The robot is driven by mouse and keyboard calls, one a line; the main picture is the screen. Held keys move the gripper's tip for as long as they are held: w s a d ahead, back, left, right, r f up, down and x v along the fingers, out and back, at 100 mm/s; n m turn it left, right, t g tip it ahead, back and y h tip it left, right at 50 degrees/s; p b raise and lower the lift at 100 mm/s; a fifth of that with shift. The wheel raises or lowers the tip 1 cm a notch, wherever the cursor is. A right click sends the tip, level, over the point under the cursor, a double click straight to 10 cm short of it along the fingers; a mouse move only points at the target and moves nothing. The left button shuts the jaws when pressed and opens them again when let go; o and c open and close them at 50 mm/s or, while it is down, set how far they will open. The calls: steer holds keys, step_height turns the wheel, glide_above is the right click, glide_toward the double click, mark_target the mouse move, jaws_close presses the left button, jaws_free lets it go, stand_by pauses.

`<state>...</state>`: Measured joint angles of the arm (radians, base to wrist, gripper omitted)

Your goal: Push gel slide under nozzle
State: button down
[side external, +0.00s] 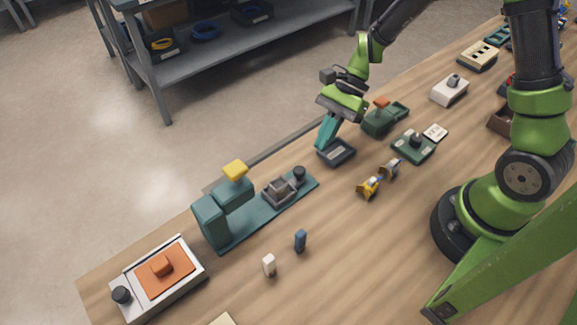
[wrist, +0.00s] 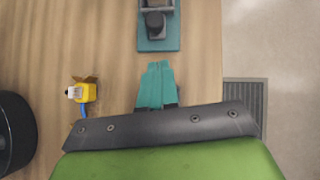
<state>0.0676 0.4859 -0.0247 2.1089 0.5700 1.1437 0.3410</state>
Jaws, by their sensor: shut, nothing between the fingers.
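A teal fixture (side external: 262,213) stands on the table, with an upright column and an overhanging head (side external: 232,194) topped by a yellow block (side external: 235,169). No nozzle tip can be made out under the head. A grey slide (side external: 279,190) with a dark round knob (side external: 299,173) sits on the fixture's base, toward the end away from the column. The knob also shows in the wrist view (wrist: 155,23). My gripper (side external: 321,147) has its teal fingers together and empty, pointing down beyond the knob end of the base. In the wrist view the fingertips (wrist: 157,64) point toward that end, apart from it.
A dark shallow tray (side external: 338,153) lies beside my fingertips. Yellow connectors (side external: 369,187) and a green block with a knob (side external: 413,146) are to the right. Small blue (side external: 300,240) and white (side external: 269,265) pieces stand before the fixture. A white-framed orange box (side external: 163,273) is at lower left.

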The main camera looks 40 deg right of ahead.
mark_target(273, 189)
steer(key=shift+s+a+f, duration=0.15)
steer(key=shift+a+f, duration=0.05)
steer(key=shift+a, duration=0.55)
steer(key=shift+s+a+f, duration=0.1)
steer(key=shift+a+f, duration=0.15)
steer(key=shift+a, duration=0.45)
steer(key=shift+s+a+f, duration=0.15)
steer(key=shift+a+f, duration=0.05)
steer(key=shift+a, duration=0.55)
steer(key=a, duration=0.8)
steer(key=shift+a, duration=0.4)
steer(key=shift+d, duration=0.1)
